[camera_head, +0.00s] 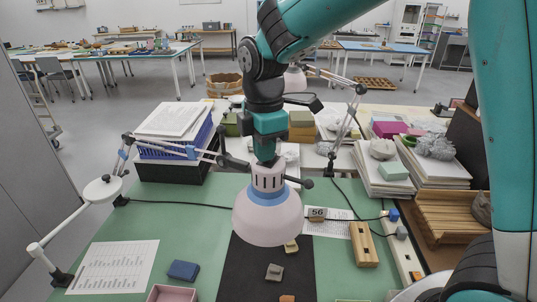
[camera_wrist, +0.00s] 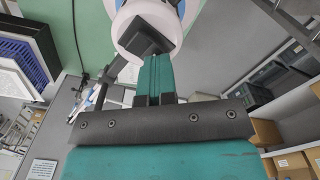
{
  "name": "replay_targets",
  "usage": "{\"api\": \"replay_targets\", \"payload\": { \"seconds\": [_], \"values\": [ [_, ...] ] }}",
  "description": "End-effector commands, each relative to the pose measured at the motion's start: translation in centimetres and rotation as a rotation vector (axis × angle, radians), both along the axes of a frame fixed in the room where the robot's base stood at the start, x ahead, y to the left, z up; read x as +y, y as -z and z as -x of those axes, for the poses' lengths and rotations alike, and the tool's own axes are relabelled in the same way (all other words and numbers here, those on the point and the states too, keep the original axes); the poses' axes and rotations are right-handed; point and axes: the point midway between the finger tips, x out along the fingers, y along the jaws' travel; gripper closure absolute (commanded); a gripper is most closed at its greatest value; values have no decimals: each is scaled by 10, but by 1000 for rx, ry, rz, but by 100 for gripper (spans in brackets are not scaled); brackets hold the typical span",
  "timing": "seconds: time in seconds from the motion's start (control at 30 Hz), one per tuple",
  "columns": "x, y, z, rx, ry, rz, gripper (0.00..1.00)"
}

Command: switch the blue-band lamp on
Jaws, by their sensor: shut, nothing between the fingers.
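The blue-band lamp (camera_head: 267,222) has a pale pink shade with a blue band round its upper part. It hangs over the middle of the green table, with a dark knob (camera_head: 307,183) on a short rod at its right. My gripper (camera_head: 265,156) points down right at the top of the shade. Its fingers are shut with nothing between them. In the wrist view the closed fingertips (camera_wrist: 150,42) overlap the pale shade (camera_wrist: 160,20); I cannot tell whether they touch it. No glow shows under the shade.
A jointed lamp arm (camera_head: 175,147) crosses at left. Another pale lamp (camera_head: 295,80) stands behind. A paper-topped blue crate (camera_head: 165,150) is at back left. Sherds lie on the black mat (camera_head: 245,270).

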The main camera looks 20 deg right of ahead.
Motion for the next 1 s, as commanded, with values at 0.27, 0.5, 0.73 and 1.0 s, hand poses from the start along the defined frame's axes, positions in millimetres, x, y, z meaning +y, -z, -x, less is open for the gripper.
{"api": "replay_targets", "payload": {
  "seconds": [0.27, 0.5, 0.73, 1.0],
  "values": [
    [0, 2, 0, 0, 1, 1, 100],
    [0, -16, 0, -1, 1, 0, 100],
    [0, -35, 0, -1, 1, 0, 100],
    [0, -58, 0, -1, 1, 0, 100]
  ]
}}
